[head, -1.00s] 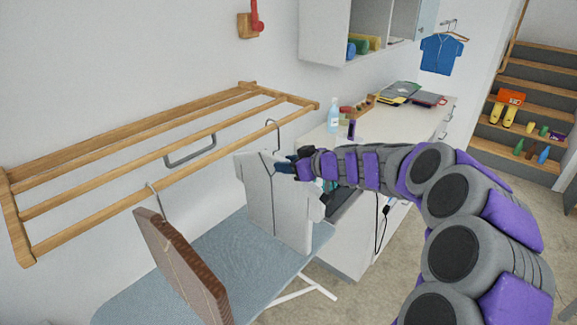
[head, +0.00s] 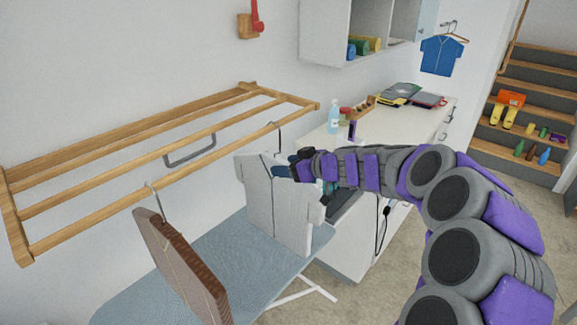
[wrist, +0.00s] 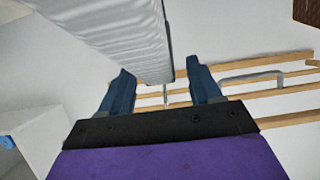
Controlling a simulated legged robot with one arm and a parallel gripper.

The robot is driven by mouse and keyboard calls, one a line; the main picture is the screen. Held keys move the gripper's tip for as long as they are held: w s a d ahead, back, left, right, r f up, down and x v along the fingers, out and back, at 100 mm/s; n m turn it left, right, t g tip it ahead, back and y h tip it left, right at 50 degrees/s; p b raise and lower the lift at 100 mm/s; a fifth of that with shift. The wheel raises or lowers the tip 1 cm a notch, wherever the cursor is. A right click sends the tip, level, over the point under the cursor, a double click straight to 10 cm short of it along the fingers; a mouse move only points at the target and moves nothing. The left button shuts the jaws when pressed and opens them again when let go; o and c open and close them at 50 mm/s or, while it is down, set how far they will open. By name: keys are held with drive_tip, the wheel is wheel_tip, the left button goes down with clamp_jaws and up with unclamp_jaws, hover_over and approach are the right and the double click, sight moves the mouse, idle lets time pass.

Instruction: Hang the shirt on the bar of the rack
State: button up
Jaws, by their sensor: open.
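The white-grey shirt (head: 280,210) hangs upright by the right end of the wooden rack (head: 130,192). The hook of its hanger (head: 277,138) reaches up to the front bar and appears to go over it. My gripper (head: 285,171) is at the shirt's upper right side. In the wrist view my gripper (wrist: 162,88) is open, with the shirt (wrist: 115,35) above and between its blue fingers. A thin metal stem shows between the fingers, in front of the rack bars (wrist: 270,91). The fingers' contact with the hanger cannot be made out.
A brown striped garment (head: 180,262) hangs on the front bar to the left. A blue-grey ironing board (head: 235,262) stands below. A white counter (head: 390,128) with bottles is behind my arm. A blue shirt (head: 440,55) hangs on the back wall.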

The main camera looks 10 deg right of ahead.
drive_tip(key=p+v, duration=0.2)
drive_tip(key=v, duration=1.5)
drive_tip(key=s+a+f+g+h, duration=0.1)
drive_tip(key=s+a+f+g, duration=0.25)
drive_tip(key=s+a, duration=0.55)
drive_tip(key=s+a+f+g, duration=0.3)
drive_tip(key=s+a+g, duration=0.2)
drive_tip(key=s+a, duration=0.35)
drive_tip(key=s+d+f+m+g+h, duration=0.2)
drive_tip(key=s+f+m+h, duration=0.1)
drive_tip(key=s, duration=0.6)
drive_tip(key=s+d+f+m+g+h, duration=0.2)
drive_tip(key=s+d+f+m+h, duration=0.1)
drive_tip(key=s, duration=0.6)
drive_tip(key=shift+s+d+f+m+h, duration=0.3)
drive_tip(key=shift+f+m+h, duration=0.1)
drive_tip(key=shift+f+m, duration=0.1)
drive_tip(key=shift+w+a, duration=0.1)
drive_tip(key=shift+a, duration=0.2)
drive_tip(key=shift+d, duration=0.15)
